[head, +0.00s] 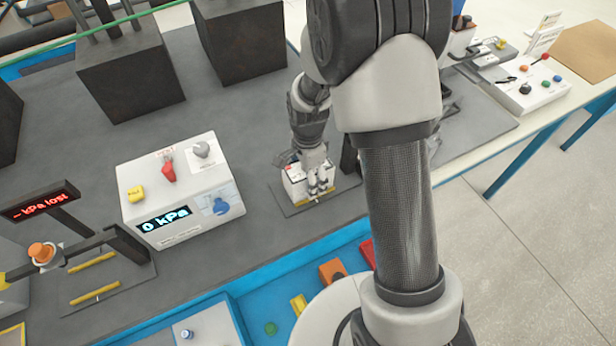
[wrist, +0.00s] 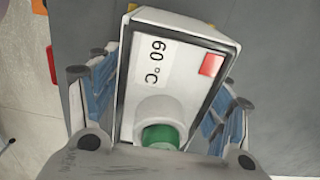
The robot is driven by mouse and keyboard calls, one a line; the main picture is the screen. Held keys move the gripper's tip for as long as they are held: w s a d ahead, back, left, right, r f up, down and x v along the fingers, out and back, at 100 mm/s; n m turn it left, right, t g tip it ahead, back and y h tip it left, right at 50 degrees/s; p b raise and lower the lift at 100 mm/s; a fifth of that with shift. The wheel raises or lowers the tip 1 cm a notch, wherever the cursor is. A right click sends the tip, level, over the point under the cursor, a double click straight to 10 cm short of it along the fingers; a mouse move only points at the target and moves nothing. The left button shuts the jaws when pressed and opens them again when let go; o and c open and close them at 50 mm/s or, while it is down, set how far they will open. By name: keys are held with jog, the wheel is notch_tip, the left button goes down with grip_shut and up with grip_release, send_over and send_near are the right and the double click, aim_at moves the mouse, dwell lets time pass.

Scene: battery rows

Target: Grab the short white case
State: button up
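A short white case (head: 296,182) stands on a dark grey plate right of the large pressure box, partly hidden by my gripper (head: 318,184). In the wrist view the case (wrist: 150,88) fills the middle.
The large white box (head: 185,190) with a "0 kPa" display stands left of the case. Dark blocks (head: 130,75) stand behind. Blue trays with coloured parts run along the front edge (head: 260,290). A control panel (head: 530,88) sits at the right.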

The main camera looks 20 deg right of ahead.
jog(key=c, duration=1.1)
jog(key=shift+r, duration=0.1)
